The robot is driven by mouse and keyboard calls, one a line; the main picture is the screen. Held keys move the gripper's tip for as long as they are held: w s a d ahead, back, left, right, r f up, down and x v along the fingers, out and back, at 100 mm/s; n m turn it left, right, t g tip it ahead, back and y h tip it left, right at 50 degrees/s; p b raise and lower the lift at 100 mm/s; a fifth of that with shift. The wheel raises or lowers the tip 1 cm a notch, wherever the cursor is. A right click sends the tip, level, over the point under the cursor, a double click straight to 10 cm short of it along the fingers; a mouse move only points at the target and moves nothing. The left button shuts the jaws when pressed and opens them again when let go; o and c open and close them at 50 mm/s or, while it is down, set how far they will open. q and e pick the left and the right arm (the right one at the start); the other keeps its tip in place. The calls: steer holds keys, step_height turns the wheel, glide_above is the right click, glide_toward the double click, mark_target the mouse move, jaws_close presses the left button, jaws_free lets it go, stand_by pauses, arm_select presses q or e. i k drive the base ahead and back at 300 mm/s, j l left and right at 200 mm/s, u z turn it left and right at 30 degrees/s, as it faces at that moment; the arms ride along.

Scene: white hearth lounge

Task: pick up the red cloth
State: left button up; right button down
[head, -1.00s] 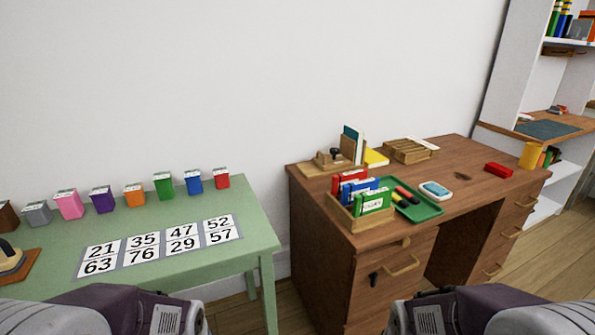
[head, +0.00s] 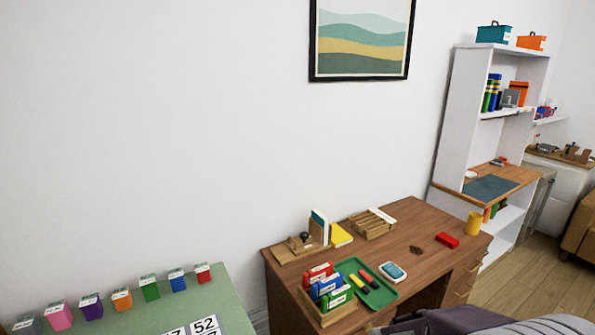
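I cannot make out a red cloth for certain. A small red block-like thing (head: 447,240) lies flat on the right part of the brown desk (head: 425,266), left of a yellow cup (head: 473,223). It is too small to tell whether it is folded cloth. My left gripper is also out of view.
The desk also holds a green tray (head: 384,297) with markers, a wooden box (head: 342,313) of coloured packs and a slatted wooden rack (head: 372,222). A green table (head: 150,315) stands left. White shelving (head: 461,121) stands right, with bare floor (head: 520,280) before it.

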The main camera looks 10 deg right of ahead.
mark_target(444, 238)
steer(key=z, duration=1.4)
